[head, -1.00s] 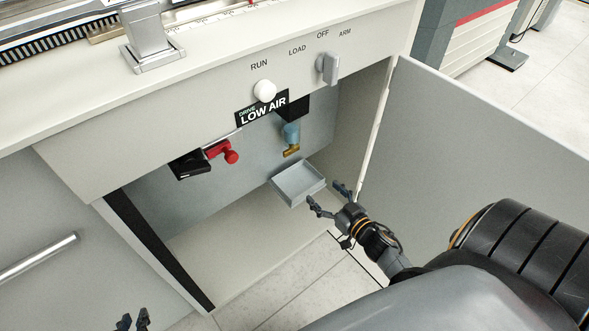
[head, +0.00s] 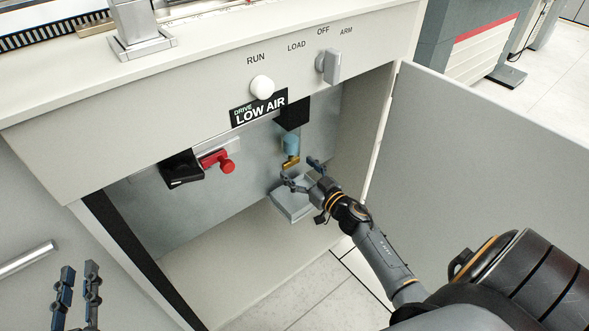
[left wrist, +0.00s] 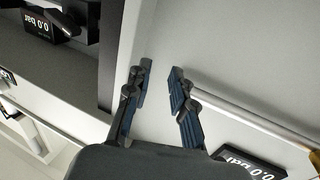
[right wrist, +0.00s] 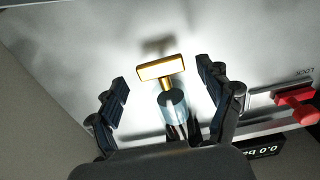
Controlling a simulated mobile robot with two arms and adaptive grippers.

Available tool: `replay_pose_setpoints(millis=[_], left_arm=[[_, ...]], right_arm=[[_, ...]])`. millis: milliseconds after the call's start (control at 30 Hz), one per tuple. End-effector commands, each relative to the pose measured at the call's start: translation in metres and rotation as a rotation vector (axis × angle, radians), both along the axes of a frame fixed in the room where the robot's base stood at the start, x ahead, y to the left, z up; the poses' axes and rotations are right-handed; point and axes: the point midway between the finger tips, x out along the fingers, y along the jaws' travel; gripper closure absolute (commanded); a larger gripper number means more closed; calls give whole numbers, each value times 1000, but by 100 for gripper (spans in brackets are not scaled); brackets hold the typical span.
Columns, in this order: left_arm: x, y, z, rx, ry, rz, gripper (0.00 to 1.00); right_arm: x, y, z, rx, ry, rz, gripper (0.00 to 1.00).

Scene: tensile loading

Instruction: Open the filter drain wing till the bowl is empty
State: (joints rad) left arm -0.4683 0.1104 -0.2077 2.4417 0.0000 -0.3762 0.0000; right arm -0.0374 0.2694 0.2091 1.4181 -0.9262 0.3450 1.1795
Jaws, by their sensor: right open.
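The filter bowl (head: 291,145) is a small blue translucent cup under a black block inside the open cabinet. Its brass drain wing (head: 290,161) sits at its lower end. In the right wrist view the brass wing (right wrist: 161,68) is a T-shaped bar beyond the bowl (right wrist: 173,104), between the fingers. My right gripper (head: 301,174) is open just below and around the wing in the picture, with no visible contact. My left gripper (head: 77,278) is open and empty at the lower left, outside the cabinet; it also shows in the left wrist view (left wrist: 158,80).
A grey tray (head: 291,207) lies below the bowl, partly behind my right gripper. A red valve handle (head: 227,166) and black gauge (head: 183,169) are left of the bowl. The open cabinet door (head: 480,140) stands at right. A bar handle (head: 27,259) is near my left gripper.

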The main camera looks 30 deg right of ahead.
Motion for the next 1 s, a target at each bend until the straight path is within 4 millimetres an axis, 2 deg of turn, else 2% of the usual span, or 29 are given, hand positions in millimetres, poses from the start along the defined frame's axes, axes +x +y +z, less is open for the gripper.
replay_pose_setpoints(millis=[200, 567, 833, 1000], left_arm=[[0, -3, 21, -31, -119, -7, 77], [-1, -4, 27, -37, -144, -9, 77], [-1, -3, 27, -37, -143, -8, 77], [0, -3, 27, -37, -142, -7, 77]], right_arm=[[18, 1, -1, 0, 1, 0, 21], [22, 2, 0, -1, 1, 0, 21], [21, 2, 0, 0, 1, 1, 74], [21, 2, 0, 0, 2, 4, 75]])
